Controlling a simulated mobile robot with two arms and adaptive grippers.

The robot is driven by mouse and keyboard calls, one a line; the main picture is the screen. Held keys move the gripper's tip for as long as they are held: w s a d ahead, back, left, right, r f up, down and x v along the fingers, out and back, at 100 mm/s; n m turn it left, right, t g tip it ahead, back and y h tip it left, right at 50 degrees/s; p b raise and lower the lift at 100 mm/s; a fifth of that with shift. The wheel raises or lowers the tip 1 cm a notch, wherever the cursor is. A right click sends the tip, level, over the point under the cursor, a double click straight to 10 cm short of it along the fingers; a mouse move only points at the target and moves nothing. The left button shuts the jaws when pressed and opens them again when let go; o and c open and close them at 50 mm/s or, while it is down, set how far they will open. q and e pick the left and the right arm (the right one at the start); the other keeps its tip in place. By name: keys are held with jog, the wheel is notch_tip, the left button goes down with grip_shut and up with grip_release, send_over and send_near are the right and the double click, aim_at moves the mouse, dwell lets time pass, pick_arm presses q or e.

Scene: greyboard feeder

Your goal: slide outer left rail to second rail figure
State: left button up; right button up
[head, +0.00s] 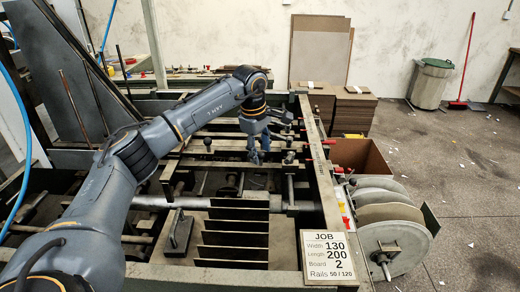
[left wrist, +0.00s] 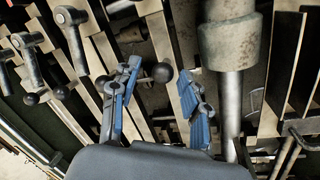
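My left gripper (head: 258,156) points down over the feeder frame (head: 322,180), among its rails and clamp levers. In the left wrist view the two blue-padded fingers (left wrist: 158,74) are apart, with a black ball knob (left wrist: 162,72) showing between them; I cannot tell whether they touch it. Pale rails (left wrist: 165,45) run past the fingers. Clamp levers with black knobs (left wrist: 32,98) stand at the upper left of that view. I cannot tell which rail is the outer left one. The job card (head: 327,257) reads Width 130, Length 200, Board 2, Rails 50/120. My right gripper is out of view.
A thick round shaft (left wrist: 230,85) lies close right of the fingers. Several upright dark plates (head: 235,240) stand at the feeder's front. Grey discs (head: 385,215) and a cardboard box (head: 362,158) are to the right. The floor (head: 460,200) beyond is mostly open.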

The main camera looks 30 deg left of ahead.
pick_arm(q)
jog(key=shift+w, duration=0.1)
jog(key=shift+r, duration=0.15)
notch_tip(320, 180, up, 11)
jog(key=s, duration=0.2)
jog(key=shift+s+r, duration=0.15)
jog(key=shift+r, duration=0.05)
jog(key=shift+a, duration=0.1)
